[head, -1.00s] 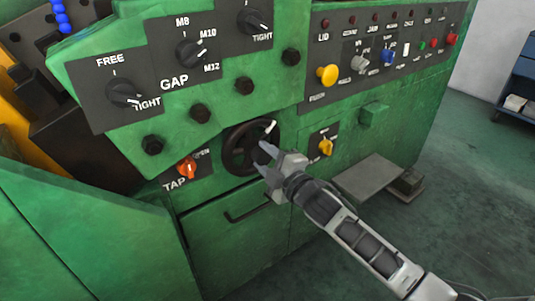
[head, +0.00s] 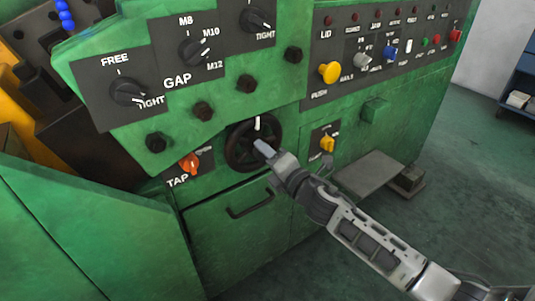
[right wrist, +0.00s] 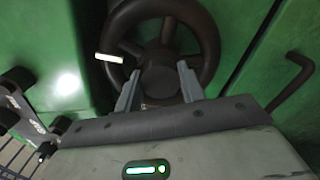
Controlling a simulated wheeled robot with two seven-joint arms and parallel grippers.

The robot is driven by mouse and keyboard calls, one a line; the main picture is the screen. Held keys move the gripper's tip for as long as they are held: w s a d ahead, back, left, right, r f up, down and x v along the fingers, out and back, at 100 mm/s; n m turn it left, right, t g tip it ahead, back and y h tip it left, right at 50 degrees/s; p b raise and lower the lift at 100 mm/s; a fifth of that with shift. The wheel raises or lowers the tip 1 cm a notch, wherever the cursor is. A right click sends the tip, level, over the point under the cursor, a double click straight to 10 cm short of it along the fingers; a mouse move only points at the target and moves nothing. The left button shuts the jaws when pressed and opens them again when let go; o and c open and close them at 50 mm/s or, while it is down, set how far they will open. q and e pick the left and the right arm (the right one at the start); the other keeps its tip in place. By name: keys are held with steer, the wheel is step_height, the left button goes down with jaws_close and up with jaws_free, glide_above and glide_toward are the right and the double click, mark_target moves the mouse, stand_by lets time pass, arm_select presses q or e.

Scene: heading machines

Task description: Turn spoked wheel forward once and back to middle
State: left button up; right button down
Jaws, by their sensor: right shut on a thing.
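The spoked wheel (head: 234,148) is dark, with a thick round rim, and sits upright on the green machine's front. Its white mark (head: 257,123) is at the top of the rim in the head view. In the right wrist view the wheel (right wrist: 121,24) fills the upper middle, and the white mark (right wrist: 108,57) shows at the left of its rim. My right gripper (head: 263,147) is at the wheel's middle. In the right wrist view its two fingers (right wrist: 157,80) lie on either side of the hub, shut on the wheel. My left gripper is not in view.
An orange TAP knob (head: 190,164) is left of the wheel and a yellow knob (head: 327,144) right of it. A drawer-like panel with a dark handle (head: 250,203) lies below. A grey plate (head: 368,173) juts out low at the right.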

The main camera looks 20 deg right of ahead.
stand_by(0.3)
steer(key=c, duration=0.9)
jaws_free()
steer(key=shift+o, duration=0.2)
steer(key=shift+s, duration=0.1)
arm_select(q)
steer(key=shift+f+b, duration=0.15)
steer(key=shift+b, duration=0.5)
arm_select(e)
steer(key=v, duration=1.5)
steer(key=shift+s, duration=0.4)
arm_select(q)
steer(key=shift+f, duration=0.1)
arm_select(e)
steer(key=shift+f, duration=0.1)
